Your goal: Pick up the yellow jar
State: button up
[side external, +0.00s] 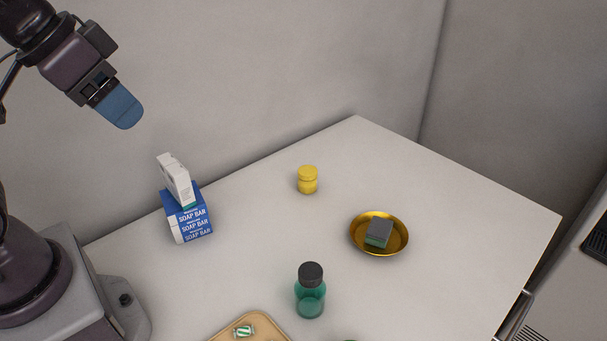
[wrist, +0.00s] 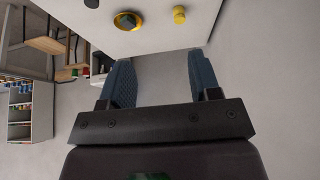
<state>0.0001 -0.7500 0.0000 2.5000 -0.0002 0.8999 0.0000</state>
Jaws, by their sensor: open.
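The yellow jar (side external: 307,180) stands upright on the white counter, near its back edge by the wall. It also shows at the top of the wrist view (wrist: 179,14). My gripper (side external: 123,112) is raised high at the upper left in the side external view, well above and apart from the jar. In the wrist view its two blue fingers (wrist: 160,78) are spread apart with nothing between them.
White counter (side external: 440,200). Soap bar boxes (side external: 187,220) with a white box on top stand left of the jar. A gold bowl (side external: 402,248) holding a dark block (side external: 379,232) is to the right. A green bottle (side external: 310,295) and wooden tray (side external: 262,323) are in front.

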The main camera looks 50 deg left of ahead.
dwell(0.4)
jog(key=o, duration=0.4)
